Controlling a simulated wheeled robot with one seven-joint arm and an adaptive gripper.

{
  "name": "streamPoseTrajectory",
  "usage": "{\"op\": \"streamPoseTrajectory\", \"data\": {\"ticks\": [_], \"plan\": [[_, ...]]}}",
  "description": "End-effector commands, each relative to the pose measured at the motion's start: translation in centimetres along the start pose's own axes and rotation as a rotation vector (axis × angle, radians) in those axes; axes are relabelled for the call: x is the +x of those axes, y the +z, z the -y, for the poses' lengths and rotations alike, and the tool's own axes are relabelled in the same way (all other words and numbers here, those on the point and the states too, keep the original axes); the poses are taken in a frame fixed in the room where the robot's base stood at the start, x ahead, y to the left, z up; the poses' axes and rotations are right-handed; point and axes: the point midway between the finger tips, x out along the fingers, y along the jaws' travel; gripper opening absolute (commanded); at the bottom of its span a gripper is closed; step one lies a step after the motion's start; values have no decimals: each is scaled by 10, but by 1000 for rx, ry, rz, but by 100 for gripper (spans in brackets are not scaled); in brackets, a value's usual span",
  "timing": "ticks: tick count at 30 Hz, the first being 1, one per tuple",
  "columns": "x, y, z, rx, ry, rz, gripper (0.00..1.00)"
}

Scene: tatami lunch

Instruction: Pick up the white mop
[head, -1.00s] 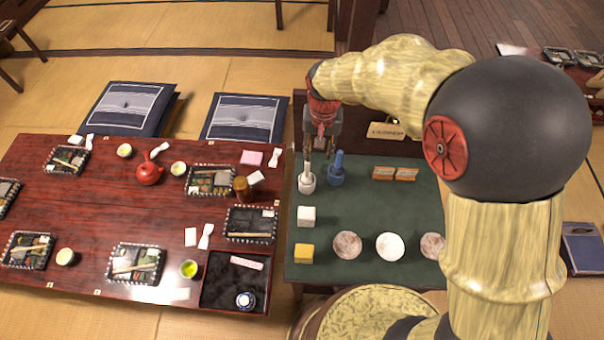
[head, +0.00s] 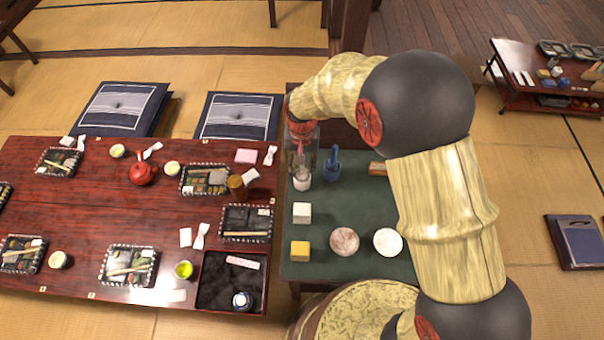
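The white mop (head: 302,183) stands near the left back of the green table, its wide white base showing. Its handle is mostly hidden by my gripper (head: 304,168). My gripper points down over the mop, its fingers at handle height. I cannot tell whether the fingers are closed on the handle or only around it. A similar blue mop (head: 331,168) stands upright just to the right, close to the gripper.
A white block (head: 302,212), a yellow-topped block (head: 300,250) and round discs (head: 344,241) lie on the green table (head: 325,214). A brown block (head: 378,168) lies right of the blue mop. The red dining table (head: 90,215) with trays adjoins on the left.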

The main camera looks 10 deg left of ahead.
Motion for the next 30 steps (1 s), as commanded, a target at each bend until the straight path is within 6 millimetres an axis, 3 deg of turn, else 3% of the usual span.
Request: {"op": "streamPoseTrajectory", "data": {"ticks": [6,24,30], "plan": [[0,-1,0,0,-1,-2,34],[0,0,0,0,-1,-2,0],[0,0,0,0,-1,-2,0]]}}
